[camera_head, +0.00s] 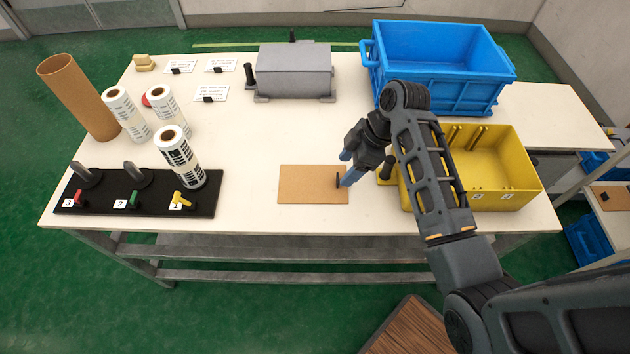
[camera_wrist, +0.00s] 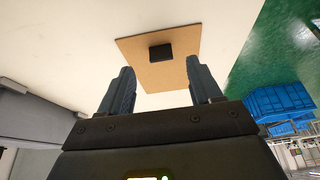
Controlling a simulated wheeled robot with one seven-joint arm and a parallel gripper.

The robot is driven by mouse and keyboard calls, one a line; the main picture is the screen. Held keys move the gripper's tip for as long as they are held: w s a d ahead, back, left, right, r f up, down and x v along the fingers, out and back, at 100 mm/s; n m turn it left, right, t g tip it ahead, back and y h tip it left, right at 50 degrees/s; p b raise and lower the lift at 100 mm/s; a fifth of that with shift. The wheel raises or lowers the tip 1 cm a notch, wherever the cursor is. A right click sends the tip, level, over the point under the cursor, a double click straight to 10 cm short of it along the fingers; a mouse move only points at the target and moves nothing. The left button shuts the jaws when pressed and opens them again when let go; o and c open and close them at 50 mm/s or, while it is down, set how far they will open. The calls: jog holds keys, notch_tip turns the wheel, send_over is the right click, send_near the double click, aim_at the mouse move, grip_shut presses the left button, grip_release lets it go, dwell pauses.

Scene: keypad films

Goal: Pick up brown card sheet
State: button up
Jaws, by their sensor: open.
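The brown card sheet (camera_head: 308,184) lies flat on the white table near its front edge, left of the yellow crate. A small black knob or handle stands on it near its right end. The sheet also shows in the wrist view (camera_wrist: 180,75), with the black piece near its middle. My gripper (camera_head: 345,180) is just over the right end of the sheet, beside the black piece. In the wrist view my gripper (camera_wrist: 160,88) is open with a finger on each side of the view, and nothing is between them.
A yellow crate (camera_head: 525,170) and a blue crate (camera_head: 440,50) stand to the right. A grey box (camera_head: 293,72) is at the back. A black rack (camera_head: 140,200), white rolls (camera_head: 180,160) and a brown tube (camera_head: 80,95) are at the left. The table middle is clear.

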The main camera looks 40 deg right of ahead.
aim_at(338, 178)
jog(key=x, duration=0.4)
jog(key=shift+a+f, duration=0.1)
jog(key=c, duration=1.1)
